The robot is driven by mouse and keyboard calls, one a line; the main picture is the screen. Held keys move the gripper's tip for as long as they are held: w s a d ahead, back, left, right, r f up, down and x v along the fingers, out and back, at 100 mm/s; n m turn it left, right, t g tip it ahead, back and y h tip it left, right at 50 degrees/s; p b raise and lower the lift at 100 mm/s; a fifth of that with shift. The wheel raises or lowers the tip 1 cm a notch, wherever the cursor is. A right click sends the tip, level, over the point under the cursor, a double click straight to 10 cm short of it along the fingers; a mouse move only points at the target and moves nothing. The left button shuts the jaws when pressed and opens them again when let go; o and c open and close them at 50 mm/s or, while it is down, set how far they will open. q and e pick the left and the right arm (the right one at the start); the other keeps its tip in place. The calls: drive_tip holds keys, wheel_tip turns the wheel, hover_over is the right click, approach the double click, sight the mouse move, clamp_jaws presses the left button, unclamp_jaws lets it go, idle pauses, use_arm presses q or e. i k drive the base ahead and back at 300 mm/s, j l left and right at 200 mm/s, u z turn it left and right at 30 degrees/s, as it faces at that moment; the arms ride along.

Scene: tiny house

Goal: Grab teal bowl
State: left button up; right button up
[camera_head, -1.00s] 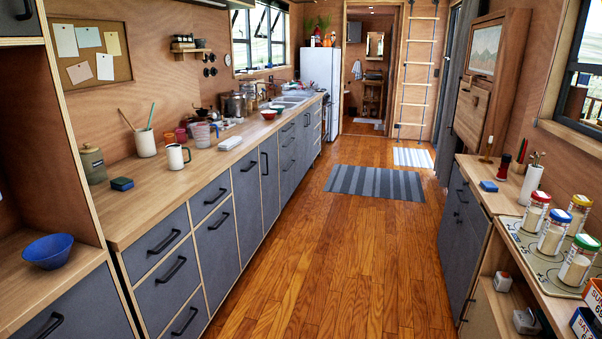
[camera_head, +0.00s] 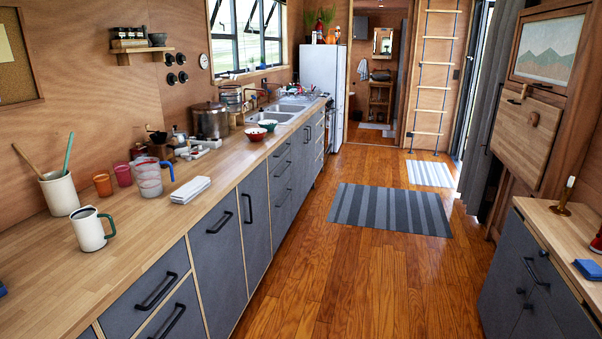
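Two small bowls stand close together on the left counter, just in front of the sink. Neither of my grippers is in view.
The long wooden counter (camera_head: 130,228) runs along the left. A white mug (camera_head: 90,230), a utensil crock (camera_head: 58,193), a measuring cup (camera_head: 148,178) and folded cloth (camera_head: 190,190) stand on it. The wooden floor is clear, with a striped rug (camera_head: 390,209) ahead. A cabinet (camera_head: 530,285) stands right.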

sight(268, 126)
drive_tip(key=i, duration=2.15)
